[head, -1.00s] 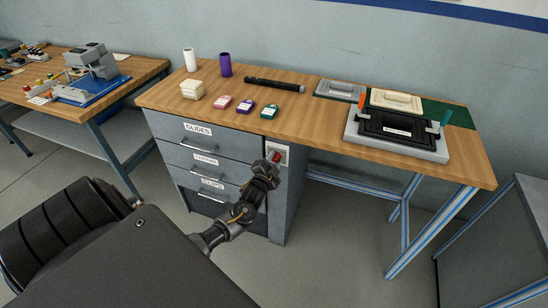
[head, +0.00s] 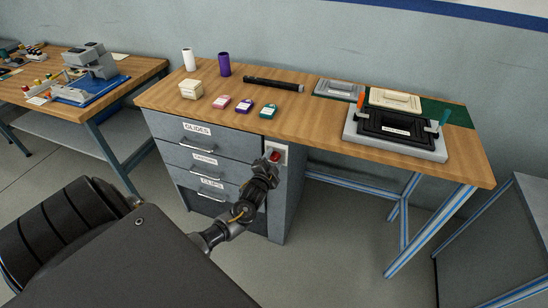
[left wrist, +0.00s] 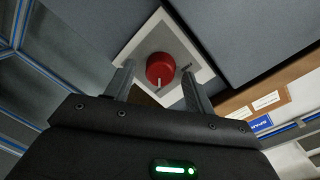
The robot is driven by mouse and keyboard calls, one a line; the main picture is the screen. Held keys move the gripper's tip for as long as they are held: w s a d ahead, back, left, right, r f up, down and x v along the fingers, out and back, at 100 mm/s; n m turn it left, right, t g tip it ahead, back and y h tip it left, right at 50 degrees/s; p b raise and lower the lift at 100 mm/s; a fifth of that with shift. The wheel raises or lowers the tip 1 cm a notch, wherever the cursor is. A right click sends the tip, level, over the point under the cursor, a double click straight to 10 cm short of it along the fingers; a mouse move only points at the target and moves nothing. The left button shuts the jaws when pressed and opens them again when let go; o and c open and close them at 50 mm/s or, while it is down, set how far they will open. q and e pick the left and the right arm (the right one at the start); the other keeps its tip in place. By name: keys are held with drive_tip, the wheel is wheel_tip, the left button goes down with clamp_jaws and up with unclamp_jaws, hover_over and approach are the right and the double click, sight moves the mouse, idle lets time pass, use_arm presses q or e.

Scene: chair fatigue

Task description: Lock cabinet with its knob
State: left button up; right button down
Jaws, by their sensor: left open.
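The grey cabinet (head: 276,200) under the table has drawers labelled GLIDES, CASTORS and CLIPS, all looking shut. Its red knob (head: 275,156) sits on a pale square plate (head: 283,150) at the upper right of the cabinet front. In the left wrist view the round red knob (left wrist: 160,68) shows on its plate (left wrist: 201,72), with small marks beside it. My left gripper (head: 271,163) is right at the knob in the head view. In the left wrist view its open fingers (left wrist: 158,82) stand on either side below the knob, apart from it. My right gripper is out of view.
The wooden tabletop (head: 320,128) holds small coloured boxes, a white box (head: 191,89), two cylinders, a black bar (head: 273,84) and a black-topped fixture (head: 397,131). Another bench (head: 130,75) stands left. Blue table legs (head: 430,230) stand right of the cabinet.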

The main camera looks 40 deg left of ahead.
use_arm(q)
drive_tip(key=v, duration=1)
drive_tip(key=shift+s, duration=0.4)
drive_tip(key=shift+d, duration=0.1)
drive_tip(key=s+d+f+n+g+h, duration=0.2)
drive_tip(key=s+f+g, duration=0.3)
drive_tip(key=f, duration=0.9)
drive_tip(key=s+d+f+n+g+h, duration=0.1)
drive_tip(key=s+d+f+n+g, duration=0.1)
drive_tip(key=s+f, duration=0.95)
drive_tip(key=s+d+f+g+h, duration=0.1)
drive_tip(key=s+d+f+g, duration=0.1)
drive_tip(key=s+f, duration=0.4)
drive_tip(key=s+d+f+g, duration=0.3)
drive_tip(key=s+d+f, duration=0.2)
drive_tip(key=s, duration=0.6)
drive_tip(key=s+d+f+n+g+h, duration=0.1)
drive_tip(key=s+d+f+g, duration=0.2)
drive_tip(key=s+f, duration=0.4)
drive_tip(key=s, duration=0.2)
drive_tip(key=shift+s+d+f+h, duration=0.3)
drive_tip(key=shift+d+f, duration=0.1)
